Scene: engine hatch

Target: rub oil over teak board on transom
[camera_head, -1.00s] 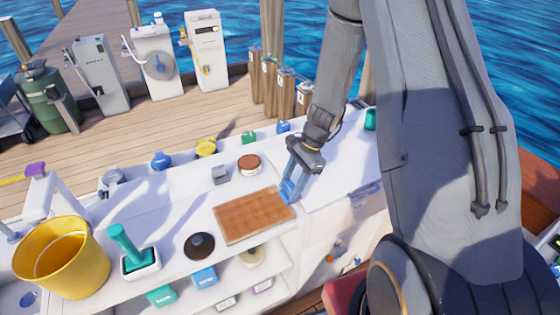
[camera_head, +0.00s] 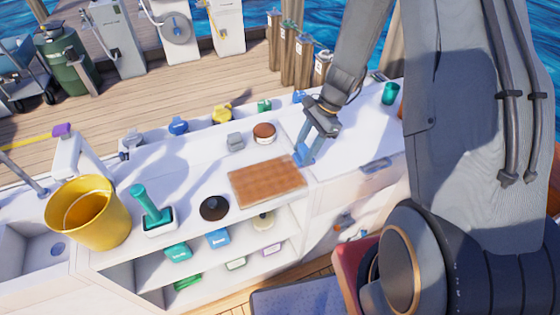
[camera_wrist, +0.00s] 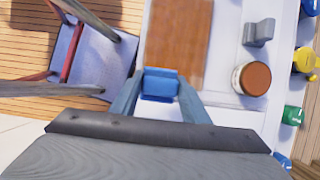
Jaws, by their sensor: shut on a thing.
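The teak board (camera_head: 268,182) lies flat on the white counter, a brown wooden rectangle; it also shows at the top of the wrist view (camera_wrist: 180,40). My gripper (camera_head: 304,158) is at the board's right end in the head view. It is shut on a small blue block or pad (camera_wrist: 160,84), which sits between the fingers in the wrist view, at the board's near edge. I cannot tell whether the pad touches the board. A round jar with a brown top (camera_head: 264,133) stands behind the board; in the wrist view it is to the right (camera_wrist: 251,79).
A dark round lid (camera_head: 214,208), a teal-handled tool in a tray (camera_head: 150,210) and a yellow bucket (camera_head: 88,215) stand left of the board. A grey block (camera_head: 235,142) sits behind it. A teal cup (camera_head: 390,93) stands at the right. Shelves below hold several small boxes.

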